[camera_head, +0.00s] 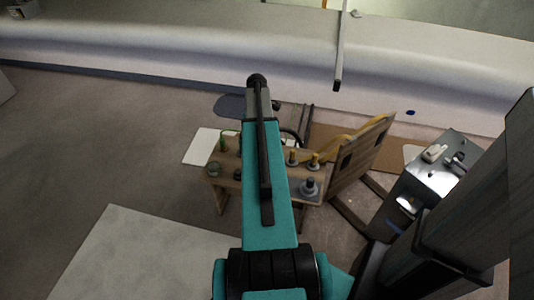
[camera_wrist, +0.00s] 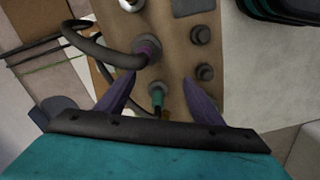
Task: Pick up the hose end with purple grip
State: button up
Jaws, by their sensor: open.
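In the wrist view, a black hose (camera_wrist: 100,55) curves in from the left and ends in a purple grip (camera_wrist: 148,48) seated on a fitting on the wooden bench top (camera_wrist: 180,55). My gripper (camera_wrist: 159,79) is open, its two purplish fingers spread and empty. The purple grip lies beyond the fingertips, closer to the left finger; I cannot tell the height gap. A green-collared fitting (camera_wrist: 157,92) shows between the fingers. In the head view, my teal arm hides the gripper and the purple grip; only a bit of black hose (camera_head: 294,132) shows beside it.
In the head view, the wooden bench (camera_head: 230,186) carries several fittings, with a slanted wooden panel (camera_head: 362,155) and yellow hose (camera_head: 340,139) at its right. A grey metal box (camera_head: 437,175) stands further right. In the wrist view, dark knobs (camera_wrist: 203,72) stand right of the grip.

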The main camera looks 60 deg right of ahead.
jog(key=d, duration=0.1)
jog(key=s+d+r, duration=0.2)
jog(key=shift+s+d, duration=0.15)
jog(key=shift+d, duration=0.2)
jog(key=shift+f, duration=0.15)
jog(key=shift+f+b, duration=0.6)
jog(key=shift+f, duration=3.65)
jog(key=shift+a+f+b, duration=0.15)
jog(key=shift+f+b, duration=0.25)
jog(key=shift+f, duration=2.2)
jog(key=c, duration=1.2)
